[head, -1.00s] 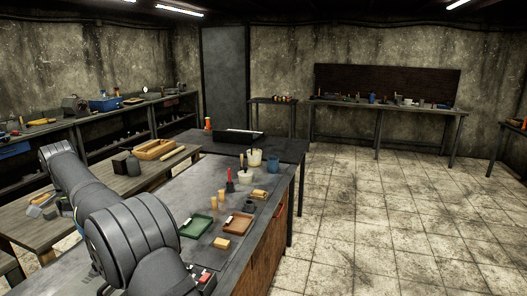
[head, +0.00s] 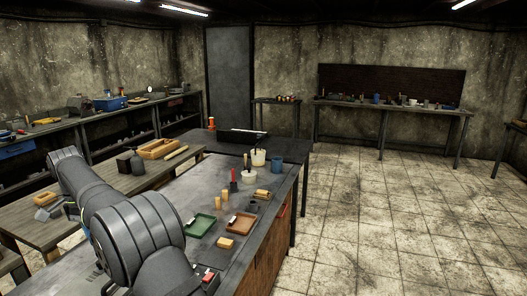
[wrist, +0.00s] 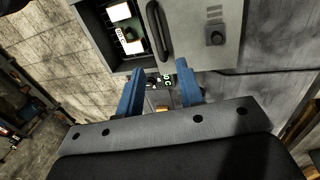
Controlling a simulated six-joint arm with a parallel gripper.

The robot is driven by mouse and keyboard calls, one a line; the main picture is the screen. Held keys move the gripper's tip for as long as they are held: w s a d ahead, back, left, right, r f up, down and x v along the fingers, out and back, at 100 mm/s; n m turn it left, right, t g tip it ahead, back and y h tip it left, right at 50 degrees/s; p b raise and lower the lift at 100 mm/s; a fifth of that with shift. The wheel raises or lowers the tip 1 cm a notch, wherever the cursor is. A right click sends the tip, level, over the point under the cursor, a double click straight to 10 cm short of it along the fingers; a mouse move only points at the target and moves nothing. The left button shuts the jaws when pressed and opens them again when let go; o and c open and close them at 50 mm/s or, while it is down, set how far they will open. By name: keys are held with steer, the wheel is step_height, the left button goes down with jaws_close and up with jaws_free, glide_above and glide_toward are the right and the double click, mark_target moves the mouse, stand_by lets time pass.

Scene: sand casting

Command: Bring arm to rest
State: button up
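My arm (head: 135,238) crosses the left foreground of the head view, over the near bench. Its far end is not clear there. In the wrist view my gripper (wrist: 159,93) shows two blue fingers standing well apart. The gap between them is empty, and only distant surfaces show through it. Nothing is seen touching the fingers.
The dark bench holds a green tray (head: 200,225), a brown tray (head: 242,224), a blue mug (head: 276,161) and white pots. A wooden box (head: 160,148) sits on a side bench. The wrist view shows a grey cabinet (wrist: 215,60) beyond the fingers. Tiled floor (head: 385,220) is clear.

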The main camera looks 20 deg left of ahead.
steer(key=d+f, duration=0.1)
steer(key=f, duration=0.6)
steer(key=d+f, duration=0.1)
steer(key=f, duration=0.2)
steer(key=shift+d+f, duration=0.3)
steer(key=shift+f, duration=0.05)
steer(key=shift+d+r, duration=0.1)
steer(key=shift+d, duration=0.55)
steer(key=shift+a, duration=0.1)
steer(key=shift+a, duration=0.55)
steer(key=a+r, duration=0.2)
steer(key=r, duration=0.6)
steer(key=a+r, duration=0.1)
steer(key=r, duration=0.7)
steer(key=shift+a+r, duration=0.35)
steer(key=shift+a, duration=0.05)
steer(key=shift+f, duration=0.1)
